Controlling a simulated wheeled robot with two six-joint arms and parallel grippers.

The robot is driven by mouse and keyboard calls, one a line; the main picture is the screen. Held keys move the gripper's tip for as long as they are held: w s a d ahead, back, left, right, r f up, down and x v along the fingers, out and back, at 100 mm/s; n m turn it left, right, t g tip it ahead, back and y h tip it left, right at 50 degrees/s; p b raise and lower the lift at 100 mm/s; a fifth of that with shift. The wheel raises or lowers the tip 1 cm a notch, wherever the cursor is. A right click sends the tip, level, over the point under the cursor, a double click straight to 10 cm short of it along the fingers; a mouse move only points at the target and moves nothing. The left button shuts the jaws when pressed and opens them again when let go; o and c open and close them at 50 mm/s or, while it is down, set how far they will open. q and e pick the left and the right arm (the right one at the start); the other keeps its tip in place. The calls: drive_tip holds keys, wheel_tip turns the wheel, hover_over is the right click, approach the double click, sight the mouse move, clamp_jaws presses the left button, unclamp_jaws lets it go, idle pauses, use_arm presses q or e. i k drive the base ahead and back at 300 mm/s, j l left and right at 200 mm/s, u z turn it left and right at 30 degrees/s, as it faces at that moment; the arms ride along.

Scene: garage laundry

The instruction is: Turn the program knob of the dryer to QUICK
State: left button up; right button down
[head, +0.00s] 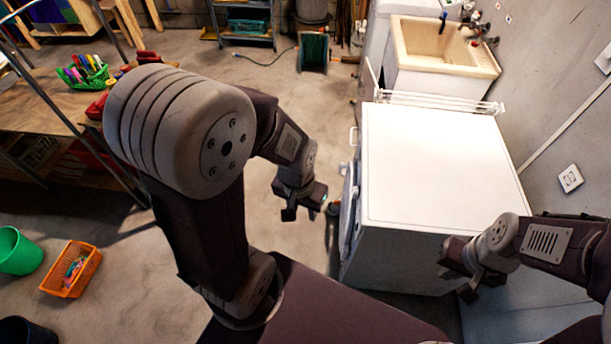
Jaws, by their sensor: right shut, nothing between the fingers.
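The dryer appears to be the white boxy appliance (440,165) right of centre, seen from above. Its front faces left and shows only as a thin, steep strip with part of a door. I cannot make out the program knob or its labels. My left gripper (302,212) is in front of that face, a little to its left and apart from it. Its finger gap is not clear at this angle. My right gripper (460,280) is shut and empty by the dryer's near side, at the lower right.
A sink (440,50) stands behind the dryer, with a white rack between. A workbench (40,105) with a green basket (84,74) is at left. An orange basket (72,268) and green bucket (18,250) stand on the floor.

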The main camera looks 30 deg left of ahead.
sight(355, 189)
drive_tip(key=k+j+u, duration=0.15)
drive_tip(key=j, duration=0.25)
drive_tip(key=i+j+u, duration=0.1)
drive_tip(key=j, duration=0.25)
drive_tip(key=i+j+u, duration=0.1)
drive_tip(key=j, duration=0.2)
drive_tip(key=i+j+u, duration=0.15)
drive_tip(key=i+j, duration=0.1)
drive_tip(key=j, duration=0.05)
